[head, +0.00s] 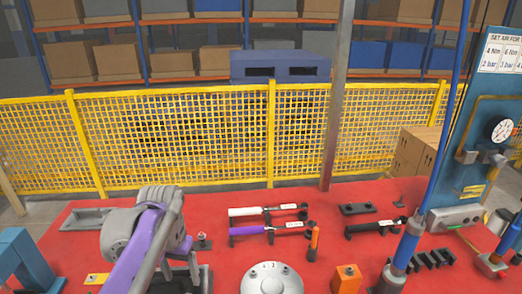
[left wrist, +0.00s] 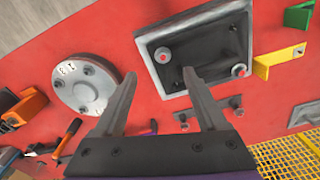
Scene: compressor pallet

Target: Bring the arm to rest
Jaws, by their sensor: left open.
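My left arm (head: 150,238), grey and purple, reaches over the red table (head: 225,208) from the lower left in the head view. In the left wrist view my left gripper (left wrist: 159,74) has its two grey fingers spread wide, with nothing between them. The fingers point over a grey square housing (left wrist: 195,48) with a dark recess and red-ringed bolts, and a round grey flange (left wrist: 85,84) lies to their left. In the head view the arm covers part of the housing, and the fingers are hard to make out. My right gripper is in neither view.
Torque wrenches with white (head: 262,210) and purple (head: 248,230) grips lie at mid table. An orange block (head: 346,279) stands near the front. A blue upright tool (head: 406,250) stands at right beside a gauge panel (head: 486,150). A yellow mesh fence (head: 200,140) runs behind.

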